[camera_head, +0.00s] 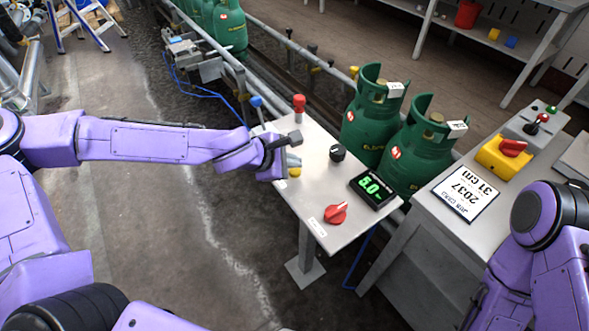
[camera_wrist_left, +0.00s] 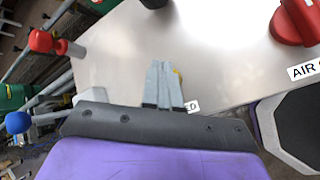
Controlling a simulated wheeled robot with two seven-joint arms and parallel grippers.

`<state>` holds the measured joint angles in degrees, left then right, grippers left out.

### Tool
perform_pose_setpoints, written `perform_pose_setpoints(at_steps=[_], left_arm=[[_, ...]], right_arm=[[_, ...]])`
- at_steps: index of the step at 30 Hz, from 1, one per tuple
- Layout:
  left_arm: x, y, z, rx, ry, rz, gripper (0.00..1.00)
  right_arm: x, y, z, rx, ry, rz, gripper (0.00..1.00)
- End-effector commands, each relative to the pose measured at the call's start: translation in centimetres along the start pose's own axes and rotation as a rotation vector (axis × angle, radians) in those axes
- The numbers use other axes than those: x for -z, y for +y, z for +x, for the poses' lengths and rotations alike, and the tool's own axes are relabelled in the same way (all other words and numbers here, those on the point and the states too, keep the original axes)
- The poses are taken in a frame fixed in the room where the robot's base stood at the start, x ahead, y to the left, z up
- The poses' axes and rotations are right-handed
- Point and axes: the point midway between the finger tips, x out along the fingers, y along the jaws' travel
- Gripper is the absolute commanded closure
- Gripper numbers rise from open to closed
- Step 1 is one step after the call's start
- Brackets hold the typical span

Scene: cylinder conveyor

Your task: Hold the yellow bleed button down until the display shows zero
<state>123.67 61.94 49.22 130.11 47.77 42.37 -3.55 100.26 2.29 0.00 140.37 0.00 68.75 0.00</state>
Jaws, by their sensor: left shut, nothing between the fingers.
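The yellow bleed button (camera_head: 295,172) is at the left edge of the grey panel (camera_head: 307,183). My left gripper (camera_head: 294,160) is shut and empty, its fingertips right at the button. In the left wrist view, the closed fingers (camera_wrist_left: 163,85) hide most of the button, and only a sliver of yellow (camera_wrist_left: 177,72) shows beside them. Whether they touch or press it cannot be told. The display (camera_head: 372,187) reads 5.0 in green digits. My right arm shows at the right edge, but its gripper is out of view.
The panel also carries a red rotary knob (camera_head: 336,212), a black knob (camera_head: 337,152) and a red-topped lever (camera_head: 299,103). Green gas cylinders (camera_head: 414,160) stand behind it. A side desk with a yellow-and-red switch (camera_head: 497,160) is at right. Open floor lies left of the panel.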

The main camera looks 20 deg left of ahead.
Motion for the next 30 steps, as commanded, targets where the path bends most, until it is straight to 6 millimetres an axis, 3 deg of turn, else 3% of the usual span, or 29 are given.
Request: perform_pose_setpoints(at_steps=[30], left_arm=[[0.55, -0.57, 0.78, 0.000, 0.000, 0.001, 1.00]], right_arm=[[-0.22, -0.05, 0.55, 0.000, 0.000, 0.000, 1.00]])
